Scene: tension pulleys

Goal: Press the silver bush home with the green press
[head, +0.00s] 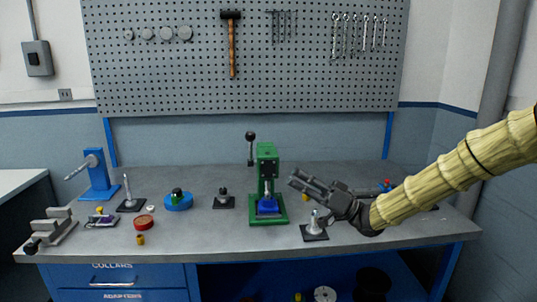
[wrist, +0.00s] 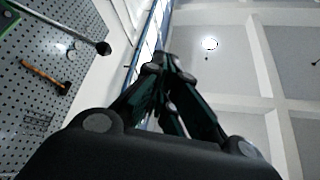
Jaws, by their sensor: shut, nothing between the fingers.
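The green press (head: 266,158) stands at the middle of the bench with its lever up, topped by a black knob (head: 250,136). A blue block (head: 267,205) sits on the press base under the ram. I cannot make out a silver bush there; it is too small or hidden. My gripper (head: 294,178) is shut and empty, to the right of the press and apart from it. In the wrist view the closed fingers (wrist: 160,64) point up, with the lever knob (wrist: 103,47) to their left.
A silver post on a black plate (head: 315,236) stands below my gripper. Left of the press are a black-based stand (head: 223,203), a blue round holder (head: 178,205), a red disc (head: 144,223) and a blue stand (head: 99,192). The bench front between is mostly clear.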

